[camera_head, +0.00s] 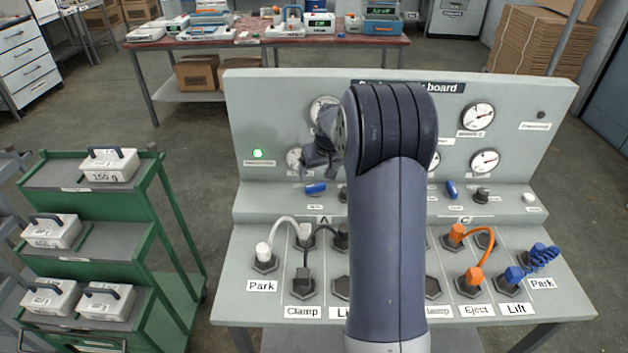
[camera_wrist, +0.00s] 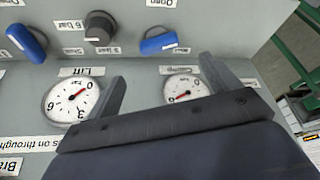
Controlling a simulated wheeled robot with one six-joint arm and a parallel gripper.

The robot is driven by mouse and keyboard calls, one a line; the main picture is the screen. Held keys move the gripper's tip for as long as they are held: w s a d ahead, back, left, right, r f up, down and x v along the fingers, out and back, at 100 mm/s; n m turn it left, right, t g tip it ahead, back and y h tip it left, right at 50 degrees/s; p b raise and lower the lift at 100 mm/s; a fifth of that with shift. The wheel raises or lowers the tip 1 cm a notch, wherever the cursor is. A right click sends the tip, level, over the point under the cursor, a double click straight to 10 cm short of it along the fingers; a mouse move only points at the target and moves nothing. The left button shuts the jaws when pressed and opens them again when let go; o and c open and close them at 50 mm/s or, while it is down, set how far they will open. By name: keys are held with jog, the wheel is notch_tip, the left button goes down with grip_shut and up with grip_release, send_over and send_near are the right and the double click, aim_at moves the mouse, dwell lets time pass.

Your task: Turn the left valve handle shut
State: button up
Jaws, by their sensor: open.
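The left valve handle (camera_head: 315,188) is a blue lever on the sloped ledge of the grey board, lying nearly crosswise in the head view. In the upside-down wrist view a blue handle (camera_wrist: 170,41) lies nearly level at the top, ahead of the fingers. My gripper (camera_head: 318,155) is in front of the gauges, above and close to the left handle, apart from it. In the wrist view my gripper (camera_wrist: 163,70) is open, with nothing between its fingers. My arm hides the middle of the board.
A grey knob (camera_head: 343,195) sits right of the left handle. Another blue handle (camera_head: 452,190) stands tilted further right. Hoses and plugs, such as an orange hose (camera_head: 474,268), cover the lower panel. A green cart (camera_head: 145,185) with weights stands left.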

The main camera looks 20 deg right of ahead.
aim_at(315, 185)
jog(key=p+x, duration=0.1)
jog(key=x, duration=0.8)
jog(key=shift+w+f, duration=0.15)
jog(key=shift+c, duration=0.3)
jog(key=c, duration=0.9)
